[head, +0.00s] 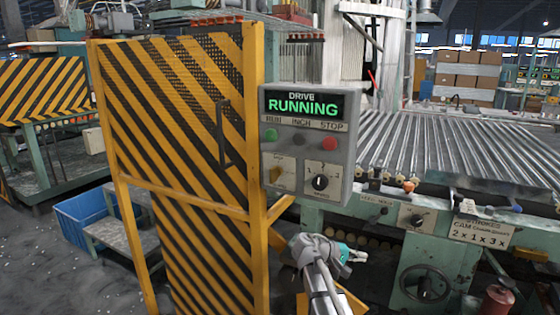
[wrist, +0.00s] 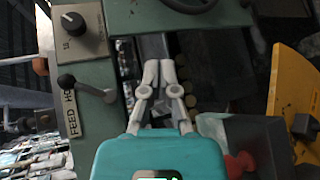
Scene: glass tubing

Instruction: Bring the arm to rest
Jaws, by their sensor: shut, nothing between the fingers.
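My gripper (head: 360,255) is in front of the green machine body, below the control box and to the right of the yellow-striped guard door. In the wrist view its two pale fingers (wrist: 157,68) are together, with nothing between them. My arm reaches up to it from the bottom of the head view. The control box (head: 353,150) has a lit display (head: 303,104) reading DRIVE RUNNING, with green, dark and red buttons below. I cannot tell whether the fingers touch the machine behind them.
The striped guard door (head: 180,160) stands left of my arm. A handwheel (head: 425,284) and a selector knob (head: 417,220) sit on the machine front at right. A roller bed (head: 440,150) lies behind. The wrist view shows a feed lever (wrist: 88,88) left of the fingers. A blue bin (head: 85,220) stands at left.

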